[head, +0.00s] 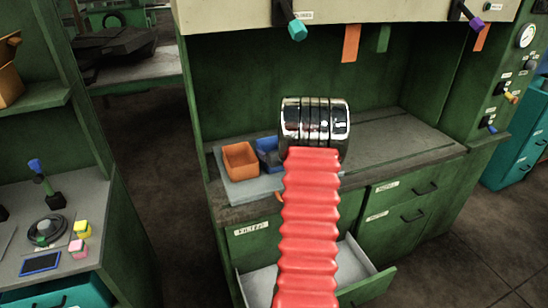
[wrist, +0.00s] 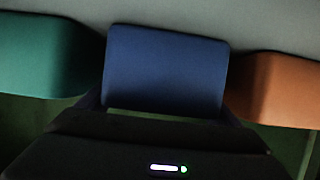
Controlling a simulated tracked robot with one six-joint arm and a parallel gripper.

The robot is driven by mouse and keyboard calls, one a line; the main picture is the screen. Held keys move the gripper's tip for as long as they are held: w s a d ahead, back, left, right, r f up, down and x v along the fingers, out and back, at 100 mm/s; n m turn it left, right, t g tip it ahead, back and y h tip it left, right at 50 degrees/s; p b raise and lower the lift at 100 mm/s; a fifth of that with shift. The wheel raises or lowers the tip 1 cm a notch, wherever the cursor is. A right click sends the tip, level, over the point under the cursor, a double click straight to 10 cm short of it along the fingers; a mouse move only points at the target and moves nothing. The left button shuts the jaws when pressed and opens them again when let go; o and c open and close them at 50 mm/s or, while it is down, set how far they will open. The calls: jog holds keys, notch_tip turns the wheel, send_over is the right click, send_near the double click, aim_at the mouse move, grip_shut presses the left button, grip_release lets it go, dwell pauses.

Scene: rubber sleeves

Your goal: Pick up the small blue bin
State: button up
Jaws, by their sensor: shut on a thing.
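The small blue bin (head: 267,152) stands on a grey mat on the workbench, beside an orange bin, and is partly hidden by my red ribbed arm in the head view. In the wrist view, the blue bin (wrist: 165,70) fills the middle. My gripper (wrist: 165,104) is shut on it, with dark fingers at its lower left and right edges. In the head view my gripper is hidden behind my arm. I cannot tell whether the bin is clear of the mat.
The orange bin (head: 240,160) is close beside the blue one; it also shows in the wrist view (wrist: 278,90). A green bin (wrist: 45,55) is close on the other side. An open drawer (head: 262,284) juts out below. The bench (head: 400,140) is clear to the right.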

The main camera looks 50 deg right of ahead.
jog(key=shift+c, duration=0.8)
notch_tip(320, 180, up, 10)
jog(key=shift+s+a, duration=0.1)
dwell(0.6)
